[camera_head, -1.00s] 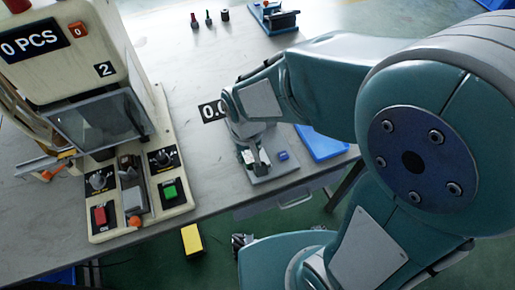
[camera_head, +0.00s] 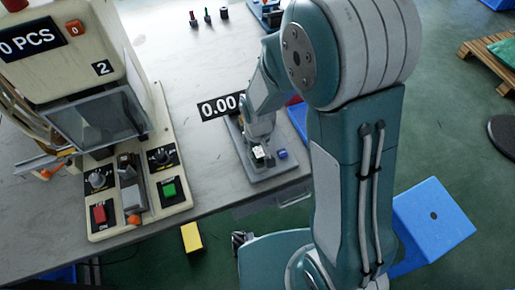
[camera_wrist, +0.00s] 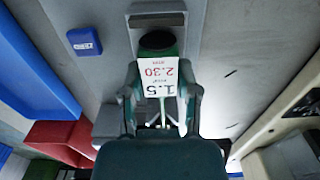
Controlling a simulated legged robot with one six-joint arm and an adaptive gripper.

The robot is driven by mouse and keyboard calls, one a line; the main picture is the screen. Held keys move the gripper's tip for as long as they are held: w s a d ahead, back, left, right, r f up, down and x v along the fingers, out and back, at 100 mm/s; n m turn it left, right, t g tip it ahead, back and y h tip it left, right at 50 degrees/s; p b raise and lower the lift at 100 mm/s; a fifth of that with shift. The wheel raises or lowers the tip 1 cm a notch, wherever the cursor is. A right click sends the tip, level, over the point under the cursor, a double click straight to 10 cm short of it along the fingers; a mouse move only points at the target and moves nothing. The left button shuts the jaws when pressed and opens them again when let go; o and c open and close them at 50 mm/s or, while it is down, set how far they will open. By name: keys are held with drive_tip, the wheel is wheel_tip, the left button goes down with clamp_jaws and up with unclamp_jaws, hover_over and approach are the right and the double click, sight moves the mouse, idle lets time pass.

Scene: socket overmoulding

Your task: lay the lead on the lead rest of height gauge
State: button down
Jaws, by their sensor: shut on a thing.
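The height gauge shows in the head view as a grey base plate (camera_head: 275,171) under a black 0.00 display (camera_head: 219,106). Its blue button (camera_head: 282,154) also shows at upper left in the wrist view (camera_wrist: 84,41). My gripper (camera_head: 259,147) is low over the plate, left of the button. In the wrist view my gripper (camera_wrist: 162,92) is shut on the lead, whose white tag (camera_wrist: 160,77) with red and black print shows between the fingers. A dark round part with a green side (camera_wrist: 158,42) lies just beyond the tag. The lead rest cannot be clearly made out.
The moulding machine (camera_head: 135,190) with its knobs and buttons stands left of the gauge. A red bin (camera_wrist: 60,140) and a blue bin (camera_wrist: 38,70) are at left in the wrist view. Small coloured items stand at the back. Grey table lies bare between machine and gauge.

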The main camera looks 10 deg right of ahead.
drive_tip(key=shift+f, duration=0.15)
drive_tip(key=shift+c, duration=1.7)
unclamp_jaws()
wheel_tip(320, 180, up, 12)
drive_tip(key=s+d+r+m+t, duration=0.3)
drive_tip(key=s+d+r+t, duration=0.2)
drive_tip(key=s+d+r, duration=0.5)
wheel_tip(320, 180, up, 5)
drive_tip(key=s, duration=0.2)
drive_tip(key=shift+s+d+t, duration=0.3)
drive_tip(key=shift+s+d, duration=0.05)
drive_tip(key=shift+d, duration=0.05)
drive_tip(key=shift+r, duration=0.1)
